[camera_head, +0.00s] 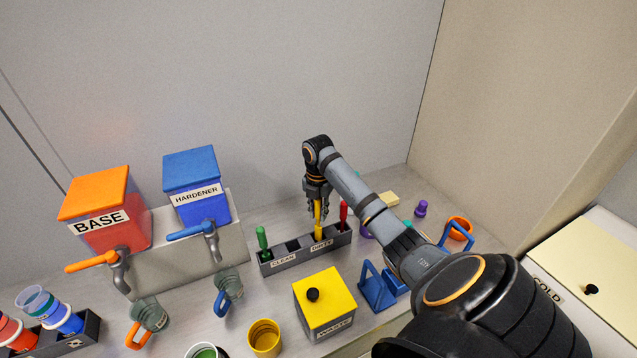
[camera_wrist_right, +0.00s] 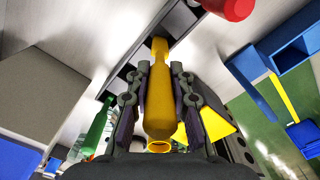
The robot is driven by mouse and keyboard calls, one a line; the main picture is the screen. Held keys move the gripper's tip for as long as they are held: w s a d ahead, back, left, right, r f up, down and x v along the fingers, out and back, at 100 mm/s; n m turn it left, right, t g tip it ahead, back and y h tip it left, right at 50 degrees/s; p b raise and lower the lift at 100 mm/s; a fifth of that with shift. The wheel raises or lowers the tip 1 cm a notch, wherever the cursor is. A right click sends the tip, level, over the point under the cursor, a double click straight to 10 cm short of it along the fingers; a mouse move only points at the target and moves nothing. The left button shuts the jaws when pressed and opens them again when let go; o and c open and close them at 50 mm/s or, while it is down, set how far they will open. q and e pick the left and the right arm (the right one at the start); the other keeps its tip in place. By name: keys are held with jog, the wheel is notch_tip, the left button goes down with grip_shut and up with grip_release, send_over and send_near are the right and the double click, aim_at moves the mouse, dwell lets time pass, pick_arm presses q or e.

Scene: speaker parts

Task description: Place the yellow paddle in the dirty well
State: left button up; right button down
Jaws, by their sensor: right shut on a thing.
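The yellow paddle (camera_head: 318,222) stands roughly upright at the dark grey rack (camera_head: 286,269), above the label that appears to read DIRTY. My right gripper (camera_head: 318,208) is shut on its handle from above. In the right wrist view the paddle (camera_wrist_right: 158,105) lies between both fingers of the gripper (camera_wrist_right: 158,85), its far end at a dark rack opening. I cannot tell how deep its lower end sits. A green-handled paddle (camera_head: 262,238) stands at the CLEAN end, and a red-handled one (camera_head: 343,213) at the right end. My left gripper is not in view.
A yellow WASTE box (camera_head: 328,296) with a black knob stands in front of the rack. A blue holder (camera_head: 377,288) is to its right. BASE (camera_head: 104,222) and HARDENER (camera_head: 197,190) dispensers stand left. Cups (camera_head: 264,337) line the front.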

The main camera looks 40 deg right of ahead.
aim_at(318, 226)
jog(key=shift+d+f, duration=0.2)
jog(key=shift+f, duration=0.35)
jog(key=f+p, duration=0.1)
jog(key=f, duration=0.2)
jog(key=shift+a, duration=0.2)
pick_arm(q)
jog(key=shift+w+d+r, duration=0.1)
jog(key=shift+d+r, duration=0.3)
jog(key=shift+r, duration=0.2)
pick_arm(e)
jog(key=shift+d+f, duration=0.1)
jog(key=shift+f, duration=0.3)
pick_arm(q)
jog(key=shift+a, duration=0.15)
pick_arm(e)
jog(key=c, duration=1.2)
grip_release()
notch_tip(318, 226, up, 7)
jog(key=shift+w+f+b, duration=0.1)
jog(key=shift+b, duration=1.15)
notch_tip(318, 226, up, 6)
jog(key=p, duration=0.3)
jog(key=shift+f, duration=0.15)
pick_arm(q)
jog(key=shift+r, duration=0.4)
